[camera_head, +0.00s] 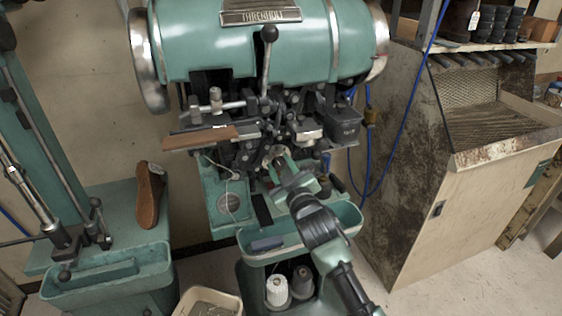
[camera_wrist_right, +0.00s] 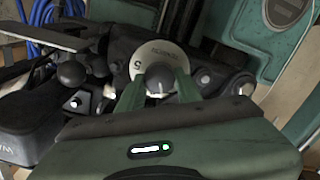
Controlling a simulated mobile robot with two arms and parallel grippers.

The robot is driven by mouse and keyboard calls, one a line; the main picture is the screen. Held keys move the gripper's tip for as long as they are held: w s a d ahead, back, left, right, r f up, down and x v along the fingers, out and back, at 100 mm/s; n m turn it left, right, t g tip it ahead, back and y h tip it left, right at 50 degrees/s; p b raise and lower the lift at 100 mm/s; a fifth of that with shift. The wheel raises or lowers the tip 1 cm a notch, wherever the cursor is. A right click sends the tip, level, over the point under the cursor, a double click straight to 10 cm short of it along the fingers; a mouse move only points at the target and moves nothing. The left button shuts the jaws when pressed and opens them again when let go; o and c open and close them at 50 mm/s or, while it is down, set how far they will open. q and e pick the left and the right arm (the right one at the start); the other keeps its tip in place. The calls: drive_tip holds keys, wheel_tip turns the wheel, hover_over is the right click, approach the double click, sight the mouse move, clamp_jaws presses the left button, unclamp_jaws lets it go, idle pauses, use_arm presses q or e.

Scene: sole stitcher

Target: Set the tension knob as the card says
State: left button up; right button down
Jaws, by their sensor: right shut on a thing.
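The tension knob (camera_wrist_right: 160,78) is a small dark rounded knob with a pale mark. It sits in front of a pale round dial (camera_wrist_right: 152,54) with lettering and a numeral that looks like 5. My right gripper (camera_wrist_right: 159,86) is shut on the knob, one green finger on each side. In the head view my right gripper (camera_head: 278,164) reaches in to the front of the green stitching machine (camera_head: 225,45). The knob is largely hidden there. I cannot make out a card with a setting. My left gripper is not in view.
A lever with a black ball (camera_head: 269,33) rises above the gripper. A green trough (camera_head: 345,216) lies below my arm. A brown sole (camera_head: 147,198) stands on the left bench. A worn cabinet (camera_head: 455,190) and a blue cable (camera_head: 408,110) are at right.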

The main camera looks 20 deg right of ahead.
drive_tip(key=shift+n+p, duration=0.6)
drive_tip(key=shift+n, duration=1)
drive_tip(key=c, duration=1)
unclamp_jaws()
drive_tip(key=shift+s, duration=0.1)
drive_tip(key=s+b, duration=0.1)
drive_tip(key=s, duration=0.6)
drive_tip(key=shift+s, duration=0.35)
drive_tip(key=shift+d, duration=0.1)
